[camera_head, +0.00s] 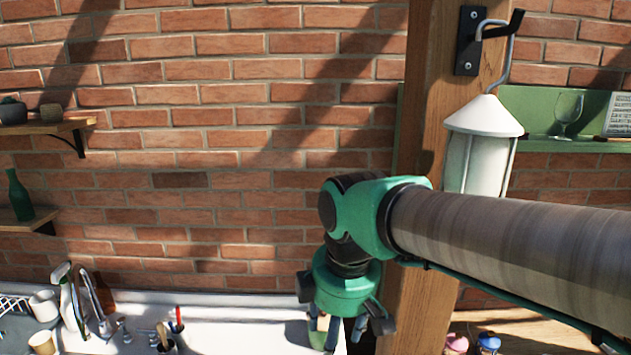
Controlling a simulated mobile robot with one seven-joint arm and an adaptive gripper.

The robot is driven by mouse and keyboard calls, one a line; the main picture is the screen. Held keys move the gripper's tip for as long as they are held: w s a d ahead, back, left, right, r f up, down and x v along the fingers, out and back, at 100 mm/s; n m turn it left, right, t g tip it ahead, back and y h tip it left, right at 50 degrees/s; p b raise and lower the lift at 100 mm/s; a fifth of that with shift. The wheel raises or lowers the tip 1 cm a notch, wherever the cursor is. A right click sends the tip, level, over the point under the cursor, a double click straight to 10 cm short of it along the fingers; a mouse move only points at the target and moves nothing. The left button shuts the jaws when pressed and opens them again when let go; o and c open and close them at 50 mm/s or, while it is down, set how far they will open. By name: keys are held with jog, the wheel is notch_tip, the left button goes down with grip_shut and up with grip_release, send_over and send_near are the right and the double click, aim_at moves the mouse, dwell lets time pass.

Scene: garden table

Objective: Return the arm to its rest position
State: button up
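My arm reaches in from the right edge of the head view, its long grey-brown link sloping slightly down to the right. Its green and black wrist bends downward at the middle of the picture. My gripper (338,338) points down above the right end of the white counter, close to the wooden post. Its fingers show only in part near the bottom edge. A small greenish and tan thing shows between or behind them, and I cannot tell whether it is held.
A white lantern (478,160) hangs from a hook (484,35) on the wooden post (428,110), close behind my arm. A green shelf (560,146) holds a glass (568,112). The white counter (225,325) carries a faucet (92,300) and mugs (44,308). Wall shelves (45,128) are left.

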jog(key=s+d+m, duration=0.6)
jog(key=s+d, duration=0.3)
jog(key=s, duration=0.1)
jog(key=s+d+f+m+t+h+b, duration=0.1)
jog(key=s+d+f+m+t, duration=0.1)
jog(key=d+m, duration=0.7)
jog(key=shift+f+t, duration=0.9)
notch_tip(320, 180, down, 5)
jog(key=b, duration=0.5)
